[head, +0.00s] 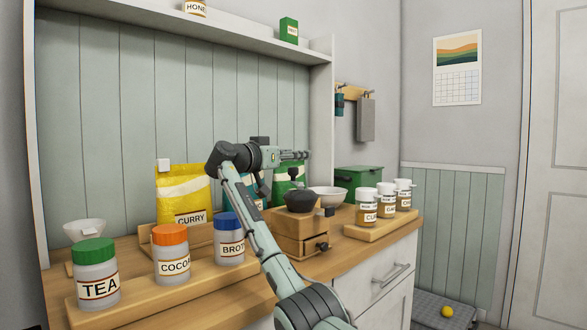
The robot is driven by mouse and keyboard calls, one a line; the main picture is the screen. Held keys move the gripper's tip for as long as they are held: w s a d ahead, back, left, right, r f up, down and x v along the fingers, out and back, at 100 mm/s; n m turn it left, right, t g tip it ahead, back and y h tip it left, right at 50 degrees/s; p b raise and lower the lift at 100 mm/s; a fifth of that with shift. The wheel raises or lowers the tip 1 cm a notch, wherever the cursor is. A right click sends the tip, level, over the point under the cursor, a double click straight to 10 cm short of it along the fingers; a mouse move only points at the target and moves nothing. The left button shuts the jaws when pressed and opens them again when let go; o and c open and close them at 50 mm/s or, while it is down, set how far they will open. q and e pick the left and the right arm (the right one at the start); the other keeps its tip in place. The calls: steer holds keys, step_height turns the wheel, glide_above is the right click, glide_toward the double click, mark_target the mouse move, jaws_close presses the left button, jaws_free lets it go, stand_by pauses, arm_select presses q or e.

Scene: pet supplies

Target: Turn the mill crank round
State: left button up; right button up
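The mill (302,233) is a wooden box with a small drawer, standing near the counter's front edge. A dark bowl-shaped top (300,200) sits on it. A small dark knob (328,211) shows at its upper right, apparently the crank's end; the rest of the crank is hard to make out. One arm, which I take as my right, rises from the bottom and bends rightward. Its gripper (296,155) appears above the mill in the picture, apart from the knob, pointing right. Its finger opening is too small to tell. My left gripper is out of view.
Tea (99,274), cocoa (171,255) and broth (230,240) jars stand on a wooden rack at left. A yellow curry bag (184,194) and green bag (289,181) stand behind. A white bowl (327,197) and several small jars (367,207) flank the mill's right.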

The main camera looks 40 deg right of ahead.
step_height(320, 180, up, 6)
steer(key=shift+r, duration=0.15)
stand_by(0.6)
